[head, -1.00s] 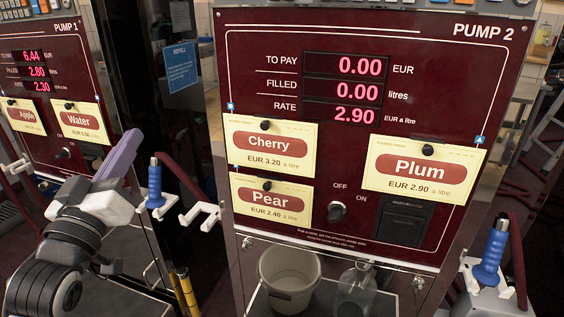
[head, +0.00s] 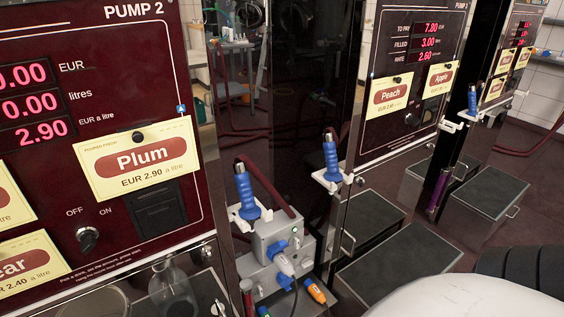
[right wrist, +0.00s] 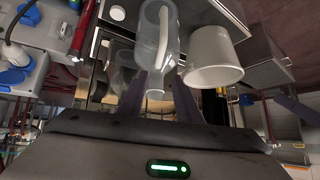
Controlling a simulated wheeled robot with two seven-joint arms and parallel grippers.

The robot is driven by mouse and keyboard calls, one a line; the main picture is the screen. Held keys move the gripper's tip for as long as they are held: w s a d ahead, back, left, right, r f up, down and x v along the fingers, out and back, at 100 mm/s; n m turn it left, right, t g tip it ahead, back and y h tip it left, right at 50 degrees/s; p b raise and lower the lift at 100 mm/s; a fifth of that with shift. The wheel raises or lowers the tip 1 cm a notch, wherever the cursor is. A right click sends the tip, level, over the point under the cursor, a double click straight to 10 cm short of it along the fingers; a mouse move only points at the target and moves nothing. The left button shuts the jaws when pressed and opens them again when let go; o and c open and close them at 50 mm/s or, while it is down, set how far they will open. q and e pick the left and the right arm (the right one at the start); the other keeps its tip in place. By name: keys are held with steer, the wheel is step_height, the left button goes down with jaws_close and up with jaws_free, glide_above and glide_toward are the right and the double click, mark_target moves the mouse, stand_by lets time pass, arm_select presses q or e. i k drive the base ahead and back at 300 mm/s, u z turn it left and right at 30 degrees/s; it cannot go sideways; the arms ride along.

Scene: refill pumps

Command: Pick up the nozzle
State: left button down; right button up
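A blue-handled nozzle (head: 246,190) hangs in a white holder at the right side of Pump 2. A second blue nozzle (head: 331,158) hangs at the left side of the neighbouring pump, and a third (head: 472,100) hangs farther right. My right gripper (right wrist: 160,88) shows in the right wrist view with its two dark fingers apart. Nothing is visibly held between them. The clear jug (right wrist: 158,40) and the pale bucket (right wrist: 213,57) show beyond the fingers. My left gripper is outside both current views.
A grey socket box (head: 278,245) with plugs and cables stands below the nearest nozzle. Pump 2's panel (head: 195,215) is at left. Dark steps (head: 400,265) stand before the neighbouring pump. A dark red hose (head: 265,180) runs behind the nearest nozzle.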

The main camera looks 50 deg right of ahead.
mark_target(249, 212)
steer(key=z, duration=1.2)
steer(key=k, duration=0.2)
